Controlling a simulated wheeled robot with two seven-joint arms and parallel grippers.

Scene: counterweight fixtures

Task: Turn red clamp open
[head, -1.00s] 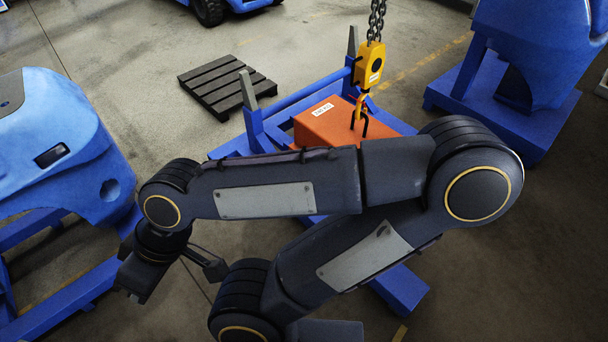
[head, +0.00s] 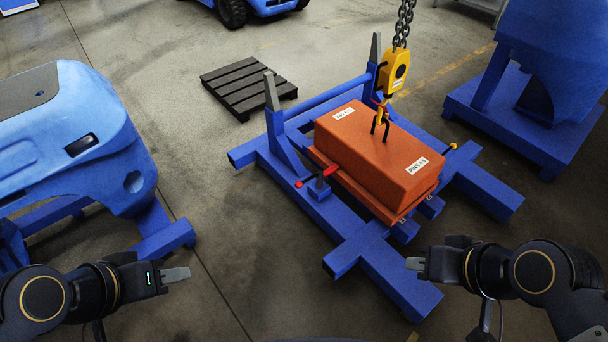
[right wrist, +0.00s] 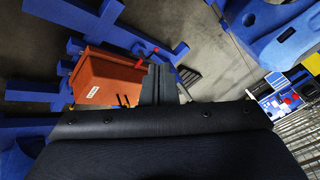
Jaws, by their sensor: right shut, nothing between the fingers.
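The red clamp handle (head: 330,171) is on the near left side of the blue fixture (head: 360,255), beside the orange counterweight block (head: 385,150). A red ball knob (head: 299,184) sits at the left end of its bar. My left gripper (head: 188,273) is at the lower left, well left of and below the clamp, touching nothing; its fingers overlap, so its opening is unclear. My right gripper (head: 408,264) is at the lower right, shut and empty, in front of the block and apart from the clamp. In the right wrist view the orange block (right wrist: 105,78) and a red knob (right wrist: 155,49) show.
A yellow hoist hook (head: 393,72) on a chain hangs at the metal loop on the block's top. A dark pallet (head: 248,88) lies behind. A blue machine body (head: 70,130) stands left and a blue stand (head: 525,115) right.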

